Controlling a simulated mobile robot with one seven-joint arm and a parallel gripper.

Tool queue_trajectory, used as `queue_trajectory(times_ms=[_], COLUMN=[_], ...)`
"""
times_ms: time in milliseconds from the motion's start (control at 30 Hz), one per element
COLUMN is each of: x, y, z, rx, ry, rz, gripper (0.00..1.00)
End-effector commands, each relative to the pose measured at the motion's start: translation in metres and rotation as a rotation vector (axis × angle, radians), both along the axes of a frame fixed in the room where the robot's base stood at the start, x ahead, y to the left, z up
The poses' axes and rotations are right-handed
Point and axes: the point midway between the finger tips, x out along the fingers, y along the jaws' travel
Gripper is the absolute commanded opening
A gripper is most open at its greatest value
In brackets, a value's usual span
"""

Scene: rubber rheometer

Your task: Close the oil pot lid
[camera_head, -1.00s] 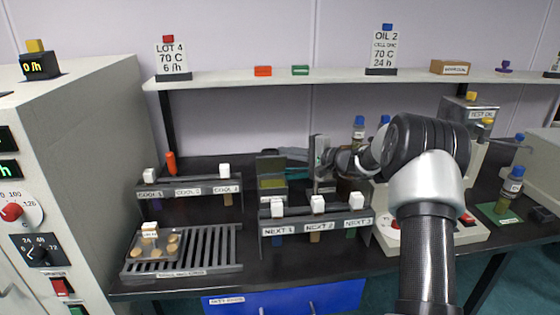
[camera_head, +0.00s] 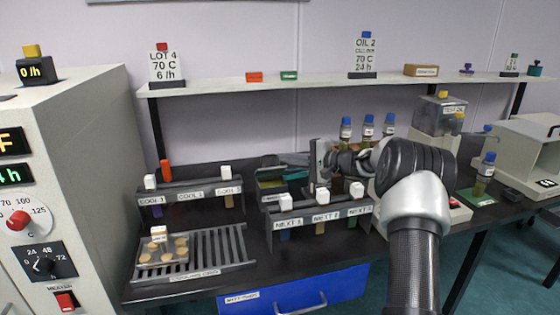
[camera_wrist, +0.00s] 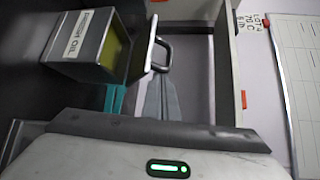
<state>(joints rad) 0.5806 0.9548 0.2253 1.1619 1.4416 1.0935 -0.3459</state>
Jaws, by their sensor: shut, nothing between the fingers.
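The oil pot (camera_head: 270,186) is a dark metal box behind the front rack, with greenish oil showing inside. In the wrist view the pot (camera_wrist: 88,47) shows a label on its side. Its lid (camera_wrist: 144,48), a pale plate with a dark handle (camera_wrist: 163,52), stands out from the pot's opening, so the pot looks open. My gripper (camera_head: 318,170) is just right of the pot in the head view, shut and empty.
The NEXT rack (camera_head: 320,217) with white-capped pieces stands in front of the pot. The COOL rack (camera_head: 190,194) is to the left, with a slatted cooling tray (camera_head: 225,255) before it. Blue-capped bottles (camera_head: 346,130) stand behind my arm. A shelf (camera_head: 320,82) runs above.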

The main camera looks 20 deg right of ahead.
Motion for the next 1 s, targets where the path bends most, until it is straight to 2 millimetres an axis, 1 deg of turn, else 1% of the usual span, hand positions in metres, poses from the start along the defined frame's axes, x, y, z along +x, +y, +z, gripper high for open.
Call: queue_trajectory(times_ms=[300,867,1000], x=[0.0011,0.0015,-0.0028], y=[-0.0049,-0.0054,-0.0105], z=[-0.0041,-0.0041,-0.0023], rx=[0.001,0.001,0.0], ry=[-0.001,0.001,0.001], rz=[0.0,0.0,-0.002], gripper=[0.0,0.0,0.0])
